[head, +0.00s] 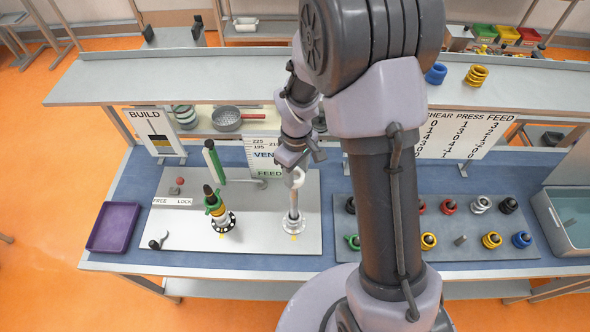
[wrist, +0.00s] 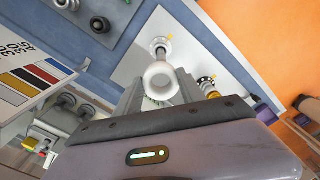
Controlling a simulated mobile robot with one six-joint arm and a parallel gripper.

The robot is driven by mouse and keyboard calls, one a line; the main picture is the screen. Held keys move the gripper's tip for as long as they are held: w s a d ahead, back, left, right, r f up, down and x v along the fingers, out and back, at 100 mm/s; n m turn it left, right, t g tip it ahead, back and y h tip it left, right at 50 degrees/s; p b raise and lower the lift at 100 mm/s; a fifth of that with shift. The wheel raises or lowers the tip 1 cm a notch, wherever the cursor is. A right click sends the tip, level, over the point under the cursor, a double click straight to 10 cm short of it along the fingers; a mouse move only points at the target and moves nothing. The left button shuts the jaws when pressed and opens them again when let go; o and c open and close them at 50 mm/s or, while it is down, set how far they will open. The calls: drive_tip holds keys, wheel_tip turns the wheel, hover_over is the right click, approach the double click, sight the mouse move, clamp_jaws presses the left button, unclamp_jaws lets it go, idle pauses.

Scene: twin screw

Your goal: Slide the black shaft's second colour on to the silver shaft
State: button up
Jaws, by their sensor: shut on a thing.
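My gripper (head: 296,165) is shut on a white ring (head: 294,178), which also shows between the fingers in the wrist view (wrist: 160,82). The silver shaft (head: 294,213) stands upright in a round flange on the pale plate, with its upper end just under the ring. I cannot tell whether the ring is around the shaft's tip or just above it. The black shaft (head: 208,190) stands to the left in its own flange, bearing a green ring (head: 214,203) above white and yellow ones (head: 220,218). The BUILD card (head: 154,132) stands behind.
A green upright (head: 214,161) stands on the pale plate behind the black shaft. A purple tray (head: 112,227) lies at the left. Pegs with coloured rings (head: 492,240) fill the grey board at right. A raised shelf (head: 180,75) runs behind.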

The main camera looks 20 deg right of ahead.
sight(295, 201)
wheel_tip(295, 201, down, 2)
drive_tip(key=shift+a+f+b, duration=0.15)
drive_tip(key=shift+f+b, duration=0.1)
drive_tip(key=shift+b, duration=0.5)
drive_tip(key=shift+f+b, duration=1.6)
drive_tip(key=shift+f, duration=0.2)
drive_tip(key=shift+f+b, duration=4.35)
drive_tip(key=shift+f, duration=0.7)
drive_tip(key=o, duration=0.9)
drive_tip(key=shift+f, duration=0.1)
drive_tip(key=o, duration=0.6)
drive_tip(key=shift+c, duration=0.2)
wheel_tip(295, 201, up, 18)
drive_tip(key=shift+f+p, duration=0.15)
drive_tip(key=shift+p, duration=1.05)
